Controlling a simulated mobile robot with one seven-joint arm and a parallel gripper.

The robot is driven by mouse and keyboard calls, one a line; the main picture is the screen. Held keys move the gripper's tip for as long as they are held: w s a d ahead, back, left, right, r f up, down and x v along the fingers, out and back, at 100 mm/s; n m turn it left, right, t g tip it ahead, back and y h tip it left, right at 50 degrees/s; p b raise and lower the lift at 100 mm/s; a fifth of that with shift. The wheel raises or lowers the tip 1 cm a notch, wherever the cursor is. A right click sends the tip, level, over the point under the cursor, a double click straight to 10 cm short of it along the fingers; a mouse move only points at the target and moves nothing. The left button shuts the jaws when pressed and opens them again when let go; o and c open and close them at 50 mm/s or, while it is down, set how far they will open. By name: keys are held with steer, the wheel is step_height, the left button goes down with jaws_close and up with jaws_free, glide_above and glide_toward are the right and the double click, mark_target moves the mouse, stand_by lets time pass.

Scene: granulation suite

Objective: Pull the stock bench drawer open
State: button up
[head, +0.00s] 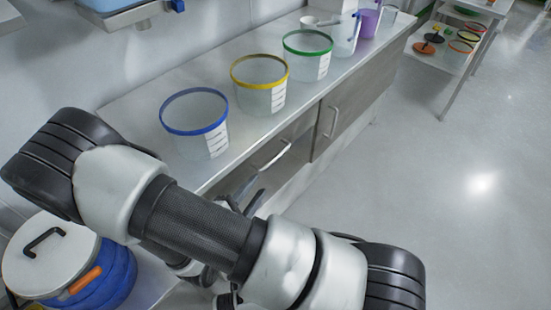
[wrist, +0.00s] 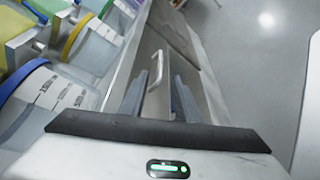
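The stock bench (head: 235,150) runs diagonally along the wall, with grey fronts below its metal top. A pale bar handle (head: 273,153) is on the nearer front, the drawer (head: 298,130). In the wrist view the handle (wrist: 155,70) stands ahead of my gripper (wrist: 156,92), lined up with the gap between the two fingers. My gripper is open, with nothing seen held between the fingers. I cannot tell if a finger touches the handle. In the head view my gripper (head: 252,194) is mostly hidden behind my arm, just below the handle.
Clear tubs with blue (head: 202,142), yellow (head: 262,97) and green (head: 309,66) rims stand along the bench top. A second handle (head: 331,122) is on the farther front. A blue drum with a white lid (head: 48,252) stands lower left. The floor (head: 440,190) to the right is clear.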

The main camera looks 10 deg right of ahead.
mark_target(277, 157)
steer(key=shift+n+t, duration=0.3)
steer(key=x, duration=0.5)
steer(key=f+b+x, duration=0.1)
steer(key=x, duration=0.5)
steer(key=b+x, duration=0.1)
steer(key=x, duration=0.5)
steer(key=shift+w+a+f, duration=0.2)
steer(key=shift+w+f, duration=0.05)
jaws_close()
